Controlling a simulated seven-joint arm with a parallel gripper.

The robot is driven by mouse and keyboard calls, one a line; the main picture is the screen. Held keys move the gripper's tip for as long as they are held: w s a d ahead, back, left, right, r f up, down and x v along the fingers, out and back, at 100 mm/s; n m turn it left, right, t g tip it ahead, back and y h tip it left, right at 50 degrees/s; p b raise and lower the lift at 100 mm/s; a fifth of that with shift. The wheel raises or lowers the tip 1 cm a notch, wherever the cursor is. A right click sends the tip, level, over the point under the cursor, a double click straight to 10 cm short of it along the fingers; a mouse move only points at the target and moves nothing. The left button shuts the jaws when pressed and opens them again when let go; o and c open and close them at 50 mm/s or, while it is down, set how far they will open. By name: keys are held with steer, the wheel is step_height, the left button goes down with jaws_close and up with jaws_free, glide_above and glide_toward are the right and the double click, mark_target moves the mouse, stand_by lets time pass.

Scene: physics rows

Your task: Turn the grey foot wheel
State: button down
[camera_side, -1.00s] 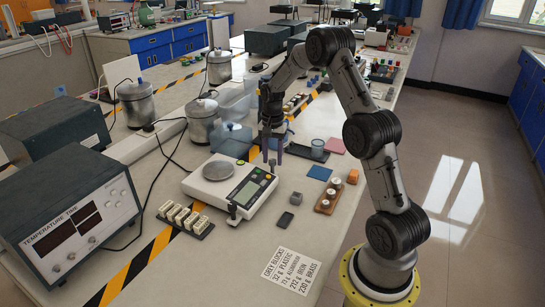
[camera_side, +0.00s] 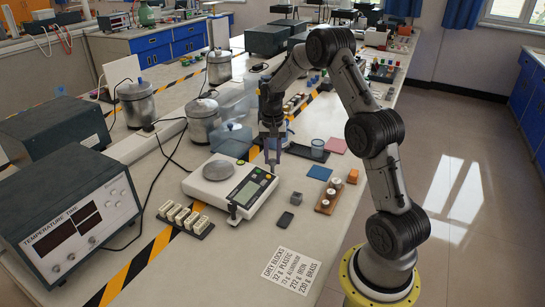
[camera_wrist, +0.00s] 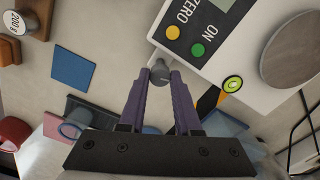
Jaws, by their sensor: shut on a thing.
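The grey foot wheel (camera_wrist: 160,74) is a small round grey knob at the corner of the white balance (camera_side: 209,190), beside its keypad. My gripper (camera_wrist: 161,78) points down at this corner, and its purple fingers are shut on the foot wheel, one on each side. In the side view my gripper (camera_side: 272,168) is at the balance's far right corner, and the fingers largely hide the wheel there. A second dark foot (camera_side: 234,214) shows at the balance's near corner.
A blue pad (camera_side: 319,172), a wooden holder with white-topped weights (camera_side: 327,201) and a dark block (camera_side: 285,220) lie right of the balance. A printed card (camera_side: 292,270) lies on the bench in front.

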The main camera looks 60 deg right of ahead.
mark_target(272, 160)
steer(key=n, duration=0.4)
steer(key=shift+r+n, duration=0.1)
steer(key=shift+n, duration=0.2)
stand_by(0.3)
steer(key=c, duration=0.6)
jaws_free()
step_height(272, 160, up, 14)
stand_by(0.3)
